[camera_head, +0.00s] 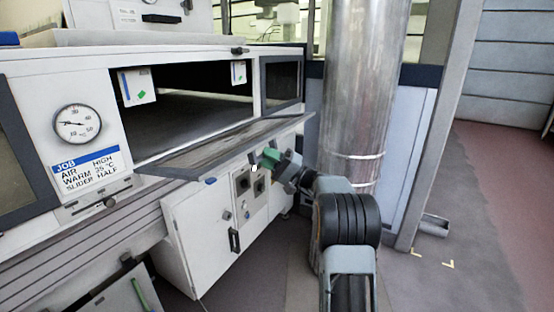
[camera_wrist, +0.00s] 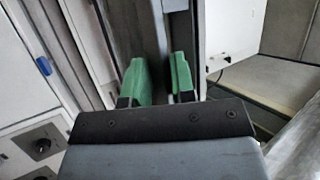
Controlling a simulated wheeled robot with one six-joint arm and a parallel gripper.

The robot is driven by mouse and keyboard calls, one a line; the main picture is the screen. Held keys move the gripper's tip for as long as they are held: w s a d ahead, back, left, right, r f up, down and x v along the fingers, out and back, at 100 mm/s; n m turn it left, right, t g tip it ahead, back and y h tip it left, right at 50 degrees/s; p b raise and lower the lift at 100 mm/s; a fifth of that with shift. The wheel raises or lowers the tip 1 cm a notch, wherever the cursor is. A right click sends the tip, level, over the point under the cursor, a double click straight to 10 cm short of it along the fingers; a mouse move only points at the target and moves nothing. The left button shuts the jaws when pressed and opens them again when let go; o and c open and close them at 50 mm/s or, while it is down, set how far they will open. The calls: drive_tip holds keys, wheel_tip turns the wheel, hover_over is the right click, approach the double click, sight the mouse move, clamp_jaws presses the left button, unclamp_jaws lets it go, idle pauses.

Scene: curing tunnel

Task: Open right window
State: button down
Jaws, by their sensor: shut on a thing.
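The right window (camera_head: 220,145) is a glass flap in a grey frame on the front of the white tunnel. In the head view it leans outward and down from the opening, close to level. My gripper (camera_head: 268,158) is at its outer edge, toward the right end. In the wrist view, the two green fingers of my gripper (camera_wrist: 161,78) stand on either side of a dark grey bar, which looks like the window's frame or handle (camera_wrist: 152,35). The exact grip point is partly hidden by the fingers and gripper body.
The tunnel's dark inside (camera_head: 200,105) shows behind the flap, with hanging white tags (camera_head: 138,86). A dial (camera_head: 76,124) and job sign (camera_head: 87,170) are at left. Floor is clear at far right.

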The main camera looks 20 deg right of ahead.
drive_tip(key=shift+w+a+f, duration=0.15)
drive_tip(key=shift+w+a, duration=0.05)
drive_tip(key=shift+a, duration=0.05)
drive_tip(key=c, duration=1.4)
unclamp_jaws()
drive_tip(key=shift+o, duration=0.9)
drive_tip(key=shift+w+a+f, duration=0.1)
drive_tip(key=shift+w+a, duration=0.1)
drive_tip(key=shift+a, duration=0.05)
drive_tip(key=shift+o, duration=1.3)
drive_tip(key=shift+d, duration=0.1)
drive_tip(key=shift+s+d, duration=0.15)
drive_tip(key=shift+d, duration=0.1)
drive_tip(key=v, duration=1.3)
drive_tip(key=shift+s+d+p, duration=0.2)
drive_tip(key=shift+d+p, duration=0.1)
drive_tip(key=shift+p, duration=0.05)
drive_tip(key=shift+f, duration=0.1)
